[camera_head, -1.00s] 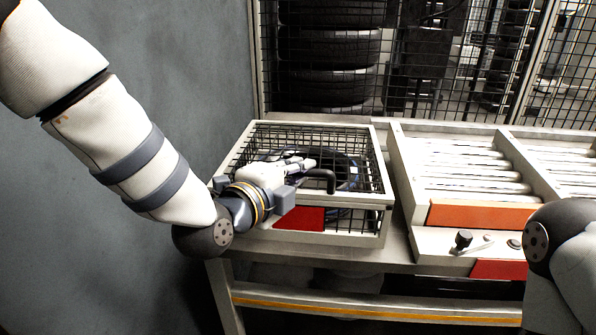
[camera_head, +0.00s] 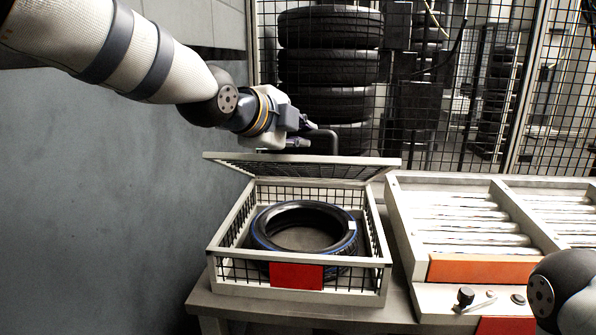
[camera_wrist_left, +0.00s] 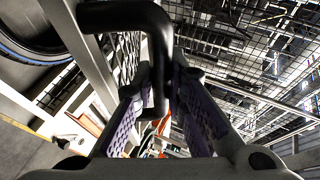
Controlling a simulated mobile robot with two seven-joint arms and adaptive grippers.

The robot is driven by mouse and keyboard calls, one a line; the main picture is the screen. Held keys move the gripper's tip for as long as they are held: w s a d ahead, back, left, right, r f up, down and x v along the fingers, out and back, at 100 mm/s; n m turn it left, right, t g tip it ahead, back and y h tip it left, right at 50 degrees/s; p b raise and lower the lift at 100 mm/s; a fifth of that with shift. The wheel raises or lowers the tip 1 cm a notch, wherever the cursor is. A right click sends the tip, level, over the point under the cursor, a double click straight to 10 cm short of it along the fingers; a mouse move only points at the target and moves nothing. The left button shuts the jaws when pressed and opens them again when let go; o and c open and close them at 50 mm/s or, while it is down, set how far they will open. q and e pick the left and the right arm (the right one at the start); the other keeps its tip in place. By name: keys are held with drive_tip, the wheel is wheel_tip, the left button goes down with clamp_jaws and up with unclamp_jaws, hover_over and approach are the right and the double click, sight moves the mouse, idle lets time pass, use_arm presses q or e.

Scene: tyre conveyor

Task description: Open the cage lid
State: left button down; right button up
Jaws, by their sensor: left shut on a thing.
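The cage (camera_head: 377,262) is a pale-framed black mesh box on the table, with a red plate on its front. Its lid (camera_head: 390,162) is raised and tilted, lifted at the front edge and hinged at the back. A black tyre (camera_head: 303,215) with a blue line lies inside the cage. My left gripper (camera_head: 302,137) is at the lid's front edge, above the cage, shut on the black lid handle (camera_head: 335,143). In the left wrist view the handle (camera_wrist_left: 158,45) passes between the purple-padded fingers (camera_wrist_left: 160,105). My right gripper is out of view.
A roller conveyor (camera_head: 455,220) with an orange plate and knobs stands right of the cage. Behind is a mesh fence (camera_head: 420,90) with stacked tyres (camera_head: 330,70) beyond it. A grey wall (camera_head: 110,200) is on the left.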

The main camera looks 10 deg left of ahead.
use_arm(q)
drive_tip(key=shift+g, duration=0.7)
drive_tip(key=shift+w+r+b, duration=0.25)
drive_tip(key=shift+w+r, duration=0.45)
drive_tip(key=shift+r, duration=0.15)
drive_tip(key=shift+w+r+b, duration=0.2)
drive_tip(key=shift+w+r, duration=0.45)
drive_tip(key=shift+r, duration=0.2)
drive_tip(key=c, duration=1.6)
unclamp_jaws()
drive_tip(key=shift+d, duration=0.1)
drive_tip(key=v, duration=0.7)
drive_tip(key=shift+s+r, duration=0.1)
drive_tip(key=shift+s, duration=0.1)
